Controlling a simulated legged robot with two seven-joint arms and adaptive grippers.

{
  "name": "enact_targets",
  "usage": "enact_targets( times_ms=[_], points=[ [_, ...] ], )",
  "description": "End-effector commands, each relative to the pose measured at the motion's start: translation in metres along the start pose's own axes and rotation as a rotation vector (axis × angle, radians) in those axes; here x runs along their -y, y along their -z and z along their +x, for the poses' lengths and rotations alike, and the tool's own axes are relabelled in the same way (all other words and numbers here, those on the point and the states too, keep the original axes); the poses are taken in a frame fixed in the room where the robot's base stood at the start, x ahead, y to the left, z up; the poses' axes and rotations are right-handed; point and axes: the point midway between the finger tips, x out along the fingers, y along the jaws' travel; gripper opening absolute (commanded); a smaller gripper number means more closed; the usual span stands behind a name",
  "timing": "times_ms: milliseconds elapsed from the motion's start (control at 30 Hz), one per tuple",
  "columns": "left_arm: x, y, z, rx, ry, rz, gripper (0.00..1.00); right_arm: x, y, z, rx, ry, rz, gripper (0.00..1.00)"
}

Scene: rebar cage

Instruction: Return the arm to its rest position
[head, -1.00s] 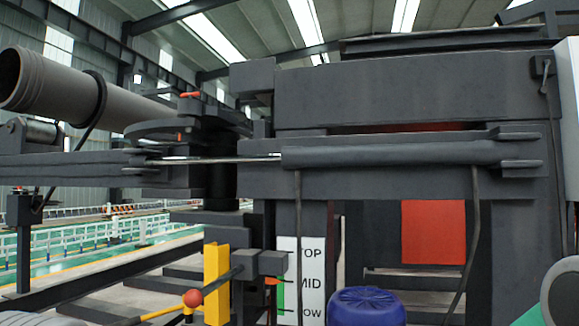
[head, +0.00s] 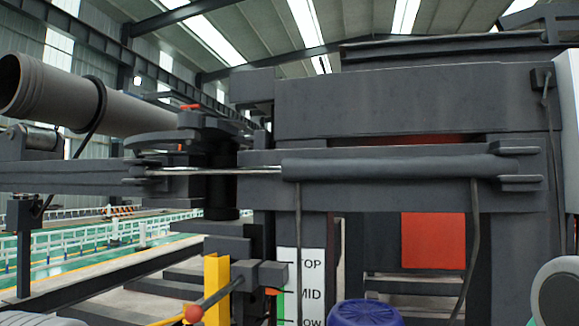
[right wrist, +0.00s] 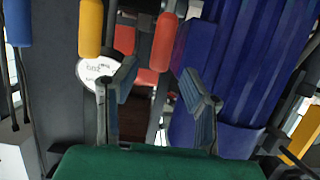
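My right gripper (right wrist: 158,78) shows in the right wrist view with its two fingers spread apart. Neither gripper shows in the head view. A rounded grey part of my arm (head: 556,292) seems to show at its lower right edge. My left gripper is not in view.
Ahead is a dark machine frame (head: 400,100) with a TOP/MID/LOW sign (head: 311,265), a red-ball lever (head: 194,313) and a blue ribbed cap (head: 364,313). Red (right wrist: 164,42) and yellow (right wrist: 90,27) rounded bars and a white round label (right wrist: 95,72) lie beyond my right gripper.

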Motion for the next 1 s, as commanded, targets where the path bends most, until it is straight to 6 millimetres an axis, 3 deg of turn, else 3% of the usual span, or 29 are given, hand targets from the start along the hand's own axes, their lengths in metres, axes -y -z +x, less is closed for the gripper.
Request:
enact_targets(
  times_ms=[200,733,867,1000],
  points=[
    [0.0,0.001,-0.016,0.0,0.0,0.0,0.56,0.001,0.0,-0.025,0.002,0.001,-0.001,0.38],
    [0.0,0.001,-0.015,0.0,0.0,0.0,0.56,0.001,-0.005,-0.028,0.011,0.004,-0.003,0.38],
    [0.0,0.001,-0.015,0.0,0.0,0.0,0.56,0.001,-0.032,-0.041,0.083,0.029,-0.023,0.38],
    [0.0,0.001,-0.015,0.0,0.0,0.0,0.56,0.0,-0.086,-0.073,0.24,0.078,-0.064,0.38]
  ],
)
